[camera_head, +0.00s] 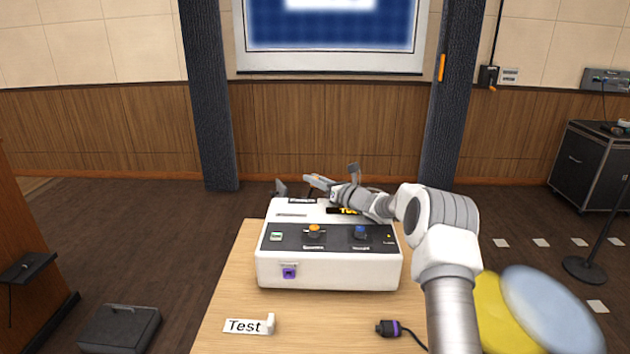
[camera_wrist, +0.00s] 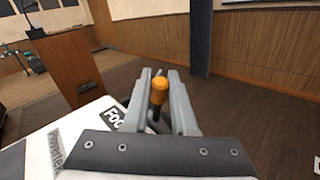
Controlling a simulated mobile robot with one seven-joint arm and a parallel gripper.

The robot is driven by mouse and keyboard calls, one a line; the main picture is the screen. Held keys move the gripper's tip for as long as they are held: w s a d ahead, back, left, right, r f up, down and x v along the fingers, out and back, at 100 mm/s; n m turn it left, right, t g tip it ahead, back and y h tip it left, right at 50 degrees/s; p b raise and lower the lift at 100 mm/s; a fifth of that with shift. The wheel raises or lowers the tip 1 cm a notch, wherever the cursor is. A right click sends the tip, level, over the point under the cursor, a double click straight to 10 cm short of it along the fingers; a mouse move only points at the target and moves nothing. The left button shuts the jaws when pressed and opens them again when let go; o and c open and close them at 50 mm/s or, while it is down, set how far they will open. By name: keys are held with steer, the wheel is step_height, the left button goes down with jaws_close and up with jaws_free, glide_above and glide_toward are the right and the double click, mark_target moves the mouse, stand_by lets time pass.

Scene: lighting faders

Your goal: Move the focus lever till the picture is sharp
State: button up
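The projector (camera_head: 330,274) is a white box on the table, with a dark control panel on top. The focus lever, with an orange knob (camera_wrist: 159,91), is at its far side in the wrist view, beside a black label (camera_wrist: 113,119) reading "FOC". My gripper (camera_wrist: 160,82) has one finger on each side of the knob; I cannot tell whether both touch it. In the head view my gripper (camera_head: 318,182) reaches over the projector's back edge, and the lever cannot be made out there. The picture (camera_head: 330,35) on the screen is blue with a white block, its edges blurred and its top cut off.
The table (camera_head: 232,300) also holds a "Test" card (camera_head: 245,326) and a dark plug with a cable (camera_head: 390,328). Orange (camera_head: 314,230) and blue (camera_head: 360,232) knobs stand on the panel. Dark pillars flank the screen. A wooden lectern (camera_wrist: 68,62) stands beyond in the wrist view.

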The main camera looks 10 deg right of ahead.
jaws_close()
stand_by(1.0)
